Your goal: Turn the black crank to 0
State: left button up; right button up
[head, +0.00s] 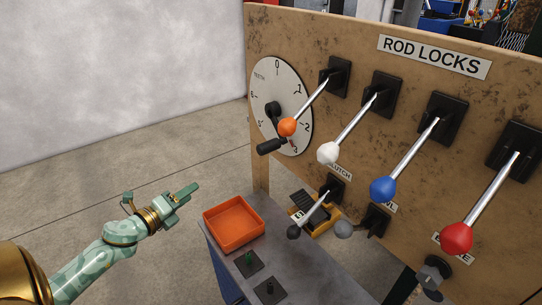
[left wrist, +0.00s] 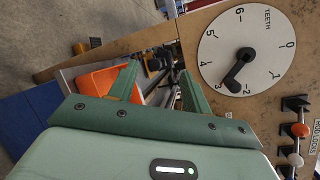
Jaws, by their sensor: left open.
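The black crank (head: 270,146) is on a round white dial (head: 296,90) marked TEETH, on the left of a wooden panel. In the head view 0 is at the dial's top and the crank's handle hangs low, away from 0. In the left wrist view the crank (left wrist: 234,82) points close to the 3 on the tilted dial (left wrist: 262,22). My left gripper (head: 190,192) is open and empty, left of the panel and apart from the crank. Its open fingers (left wrist: 160,88) also show in the left wrist view. My right gripper is not in view.
Levers with orange (head: 287,127), white (head: 328,153), blue (head: 383,190) and red (head: 457,238) knobs stick out right of the dial. The orange knob is close to the crank. An orange tray (head: 234,241) sits on a grey bench below. Left of the panel is free room.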

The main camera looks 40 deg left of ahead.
pick_arm(q)
jog(key=w+d+r+m+t+h, duration=0.1)
jog(key=w+d+r+m+h, duration=0.2)
jog(key=r+m, duration=0.4)
jog(key=m+h, duration=0.3)
jog(key=m, duration=0.6)
send_near(259, 151)
jog(key=x, duration=1.2)
jog(key=shift+w+f+p, duration=0.1)
jog(key=shift+w+p, duration=0.3)
grip_shut()
jog(key=shift+d, duration=0.1)
